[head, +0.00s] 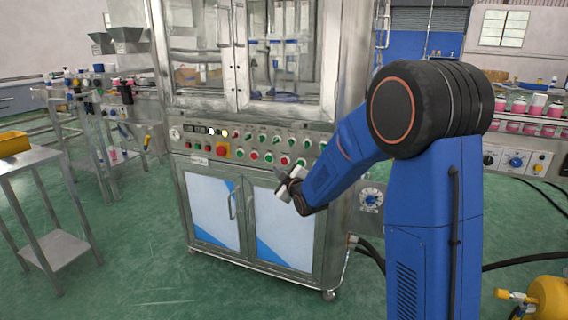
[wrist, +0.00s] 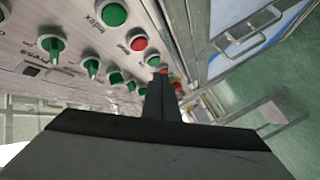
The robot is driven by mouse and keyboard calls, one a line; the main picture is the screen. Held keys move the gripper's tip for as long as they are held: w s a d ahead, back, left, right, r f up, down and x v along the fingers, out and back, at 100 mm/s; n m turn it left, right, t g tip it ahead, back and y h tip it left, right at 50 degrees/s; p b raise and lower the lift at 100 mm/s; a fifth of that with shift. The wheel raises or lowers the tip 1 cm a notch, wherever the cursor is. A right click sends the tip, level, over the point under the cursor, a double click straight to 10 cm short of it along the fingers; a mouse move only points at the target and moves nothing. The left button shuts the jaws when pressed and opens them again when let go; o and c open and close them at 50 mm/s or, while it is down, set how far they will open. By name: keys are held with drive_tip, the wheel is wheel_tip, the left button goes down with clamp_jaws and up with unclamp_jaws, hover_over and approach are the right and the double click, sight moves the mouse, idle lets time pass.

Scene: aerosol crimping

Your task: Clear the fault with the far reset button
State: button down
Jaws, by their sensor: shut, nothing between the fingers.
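The control panel (head: 250,143) runs across the front of the steel cabinet in the head view, with rows of green and red buttons and green selector knobs. The wrist view shows green buttons (wrist: 113,14), a red button (wrist: 138,42) and green knobs (wrist: 92,66) at upper left. Which one is the far reset button I cannot tell; the labels are too small or slanted to read surely. My gripper (head: 281,170) is just in front of the cabinet, below the right part of the button rows. In the wrist view its fingers (wrist: 161,84) are together and empty. Contact with the panel is not clear.
Cabinet doors with a handle (head: 231,201) lie below the panel, and glass doors (head: 280,55) above. A steel side table (head: 30,160) stands at left. A yellow machine (head: 550,297) and black hoses are at lower right. Green floor is open in front.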

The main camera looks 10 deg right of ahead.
sight(284, 164)
drive_tip(key=shift+w+d, duration=0.7)
drive_tip(key=shift+w, duration=0.25)
drive_tip(key=shift+w+d, duration=0.7)
drive_tip(key=shift+w, duration=0.25)
idle(0.8)
drive_tip(key=shift+w+d, duration=0.25)
drive_tip(key=shift+w, duration=0.1)
drive_tip(key=shift+w+d, duration=0.2)
drive_tip(key=shift+w, duration=0.1)
idle(0.7)
drive_tip(key=shift+s, duration=0.1)
idle(0.3)
drive_tip(key=shift+s+a, duration=0.45)
drive_tip(key=shift+s, duration=0.1)
drive_tip(key=shift+s+a, duration=0.1)
drive_tip(key=s+a, duration=0.1)
drive_tip(key=s, duration=0.1)
drive_tip(key=s+a, duration=0.1)
drive_tip(key=s, duration=0.1)
drive_tip(key=shift+a, duration=0.35)
